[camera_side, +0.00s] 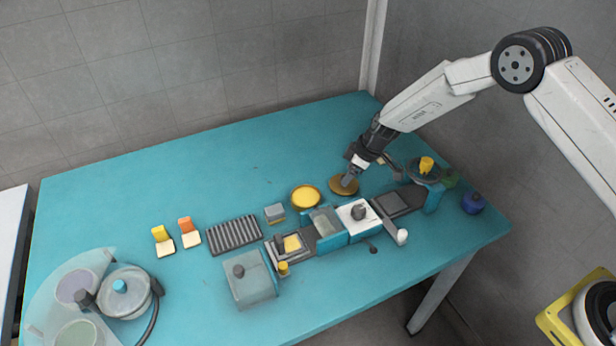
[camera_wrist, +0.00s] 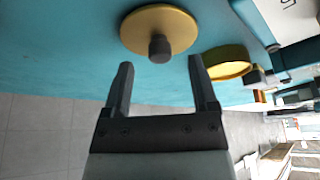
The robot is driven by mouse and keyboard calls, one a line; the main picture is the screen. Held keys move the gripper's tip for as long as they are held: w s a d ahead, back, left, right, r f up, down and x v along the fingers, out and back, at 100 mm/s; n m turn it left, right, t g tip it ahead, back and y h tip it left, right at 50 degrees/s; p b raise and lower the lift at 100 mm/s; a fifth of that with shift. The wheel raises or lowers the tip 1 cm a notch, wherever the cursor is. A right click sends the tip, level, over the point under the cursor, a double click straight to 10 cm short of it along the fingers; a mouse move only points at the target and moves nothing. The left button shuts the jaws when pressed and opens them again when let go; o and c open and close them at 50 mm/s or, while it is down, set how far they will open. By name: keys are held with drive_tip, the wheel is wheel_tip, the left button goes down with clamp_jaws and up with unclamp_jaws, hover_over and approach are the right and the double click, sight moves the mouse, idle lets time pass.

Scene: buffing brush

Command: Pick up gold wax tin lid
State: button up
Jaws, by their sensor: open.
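The gold wax tin lid (camera_side: 337,188) is a flat gold disc lying on the teal table, with a dark grey knob in its middle. In the wrist view the lid (camera_wrist: 172,27) is ahead of the fingers, its knob (camera_wrist: 159,48) lined up with the gap between them. My gripper (camera_side: 348,180) is above the lid in the side view and covers part of it. In the wrist view my gripper (camera_wrist: 159,68) is open, with nothing between its two fingers. The open gold tin (camera_side: 306,197), with yellow wax inside, stands just left of the lid; it also shows in the wrist view (camera_wrist: 226,64).
A row of teal and grey fixtures (camera_side: 330,228) stands in front of the lid. A ribbed grey rack (camera_side: 235,235) lies left. The back of the table (camera_side: 220,160) is clear.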

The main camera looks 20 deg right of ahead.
drive_tip(key=shift+x, duration=1.15)
clamp_jaws()
